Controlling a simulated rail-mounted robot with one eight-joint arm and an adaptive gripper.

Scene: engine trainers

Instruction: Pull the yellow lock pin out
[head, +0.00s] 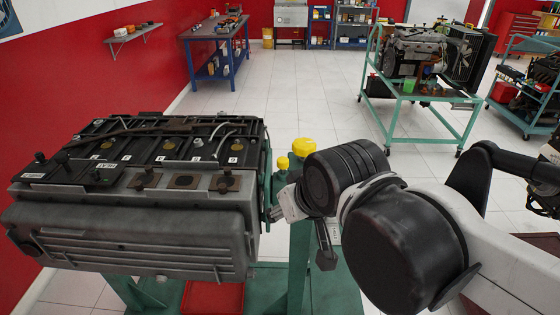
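Two yellow parts stand on the green stand beside the right end of the grey and black engine (140,205). One is a small yellow knob (283,162) and the other a larger yellow cap (303,146) just behind and right of it. I cannot tell for sure which is the lock pin. My gripper (290,205) is just below the yellow parts in the picture, close to the engine's right end. My own wrist and arm cover most of it. Its fingertips are not clear, so I cannot see whether it is open or holds anything.
The green stand (298,265) carries the engine, with a red tray (212,298) low on it. A green trolley (420,90) with another engine stands at the back right. A blue workbench (215,35) is by the red wall. The tiled floor (300,90) between is clear.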

